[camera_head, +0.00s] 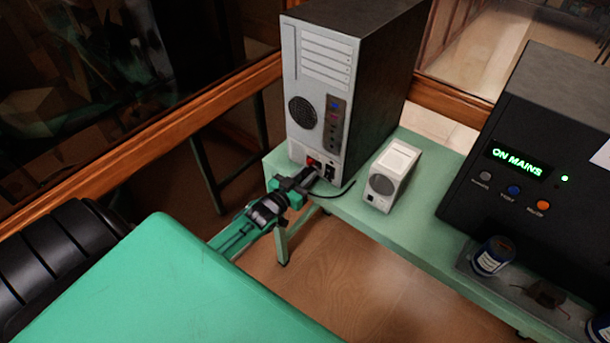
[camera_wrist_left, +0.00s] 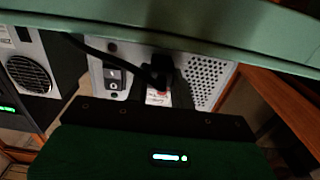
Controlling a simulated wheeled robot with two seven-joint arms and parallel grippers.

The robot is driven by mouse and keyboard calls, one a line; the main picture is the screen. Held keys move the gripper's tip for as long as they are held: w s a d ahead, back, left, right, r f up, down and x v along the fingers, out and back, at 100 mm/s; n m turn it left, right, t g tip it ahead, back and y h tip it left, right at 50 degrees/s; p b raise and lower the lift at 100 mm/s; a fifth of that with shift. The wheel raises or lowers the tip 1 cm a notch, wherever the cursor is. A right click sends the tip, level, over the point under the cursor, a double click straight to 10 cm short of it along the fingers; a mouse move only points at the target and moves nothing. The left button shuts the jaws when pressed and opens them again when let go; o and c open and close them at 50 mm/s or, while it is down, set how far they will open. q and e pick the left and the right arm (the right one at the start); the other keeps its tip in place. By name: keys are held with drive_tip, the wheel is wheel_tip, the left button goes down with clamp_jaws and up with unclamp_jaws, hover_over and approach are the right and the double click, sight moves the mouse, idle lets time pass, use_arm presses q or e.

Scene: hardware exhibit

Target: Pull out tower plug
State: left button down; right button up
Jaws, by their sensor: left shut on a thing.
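The grey computer tower (camera_head: 322,60) stands upright on the green table, its panel with sockets facing me. My left gripper (camera_head: 311,178) is at the bottom of that panel, shut on the black plug. In the left wrist view the plug (camera_wrist_left: 160,70) sits against the tower's panel (camera_wrist_left: 207,80), just beyond my gripper's dark front edge. A black cable (camera_head: 334,194) runs from it to the right along the table. Whether the plug is fully seated in its socket is hidden. A rocker switch (camera_wrist_left: 113,78) is beside the plug. My right gripper is not in view.
A small white speaker-like box (camera_head: 393,175) stands right of the tower. A black unit (camera_head: 530,150) with a lit "ON MAINS" display is farther right, with cans (camera_head: 492,256) in front. The table's front edge (camera_head: 385,238) lies close to my arm. Wooden rails run behind.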

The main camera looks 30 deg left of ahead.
use_arm(q)
drive_tip(key=shift+s+a+p, duration=0.15)
drive_tip(key=shift+s+p, duration=0.45)
drive_tip(key=shift+s, duration=0.9)
drive_tip(key=c, duration=1.2)
unclamp_jaws()
drive_tip(key=b, duration=0.3)
approach(304, 176)
drive_tip(key=s, duration=0.6)
drive_tip(key=shift+s+a, duration=0.2)
drive_tip(key=shift+a, duration=0.05)
drive_tip(key=shift+f, duration=0.1)
